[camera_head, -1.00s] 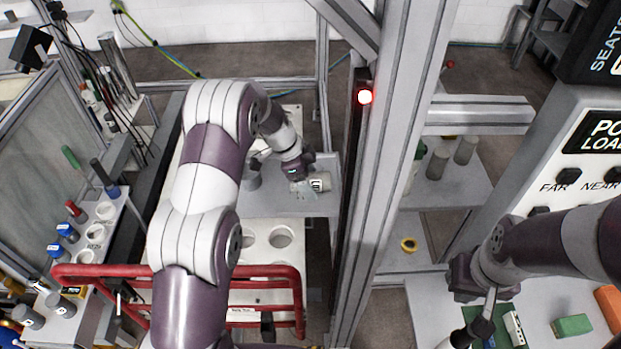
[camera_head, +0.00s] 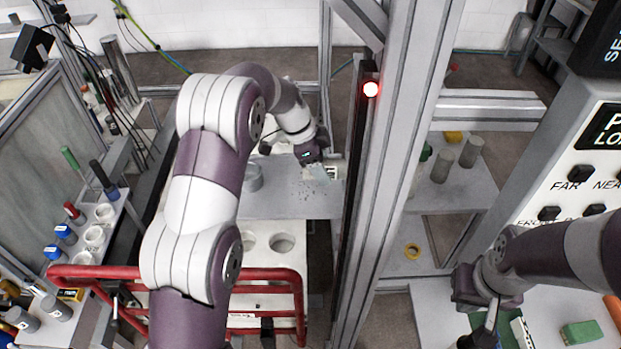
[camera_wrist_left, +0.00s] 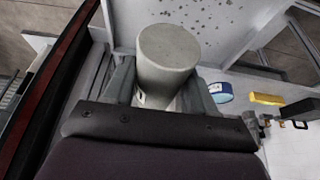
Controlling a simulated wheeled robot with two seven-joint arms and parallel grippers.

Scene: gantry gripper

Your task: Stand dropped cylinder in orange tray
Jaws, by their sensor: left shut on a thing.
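A grey cylinder (camera_wrist_left: 168,55) with a pale round end fills the middle of the left wrist view, between the two grey fingers of my left gripper (camera_wrist_left: 160,92). My left gripper (camera_head: 320,170) is shut on it over a grey shelf (camera_head: 280,197). In the head view little of the cylinder shows beside the gripper, close to the upright post. I cannot tell from these views whether its bottom touches the shelf. My right gripper (camera_head: 488,330) is low at the right; its fingers are hard to make out. I cannot identify an orange tray for certain.
A tall metal post (camera_head: 385,180) with a red light (camera_head: 371,89) stands just right of my left gripper. A white plate with holes (camera_head: 262,262) and a red tubular rail (camera_head: 185,272) lie nearer. Grey cylinders (camera_head: 470,152) stand on a shelf beyond the post.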

